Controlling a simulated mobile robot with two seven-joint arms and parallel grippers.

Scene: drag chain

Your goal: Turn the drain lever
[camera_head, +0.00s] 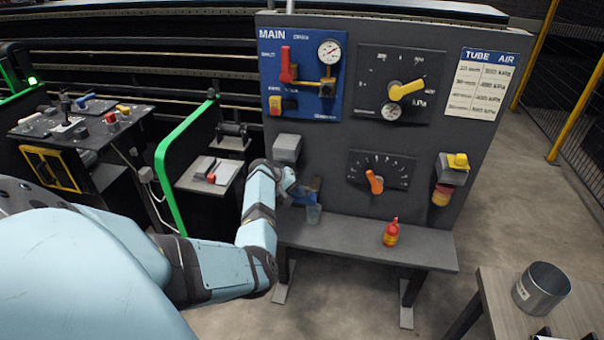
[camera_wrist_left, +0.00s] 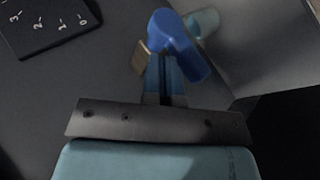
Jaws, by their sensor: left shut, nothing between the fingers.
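The drain lever (camera_wrist_left: 180,42) is a blue handle on the lower left of the grey panel, with a small brass-coloured part (camera_wrist_left: 140,58) beside it. In the head view the lever (camera_head: 303,196) is partly hidden by my left wrist. My left gripper (camera_wrist_left: 166,72) is shut and empty, its fingers right at the blue handle; I cannot tell whether they touch it. In the head view the left gripper (camera_head: 293,190) is at the lever, its fingers mostly hidden. My right gripper is not in view.
A grey box (camera_head: 287,148) juts from the panel above my wrist. An orange-knob dial (camera_head: 375,182) is right of it.

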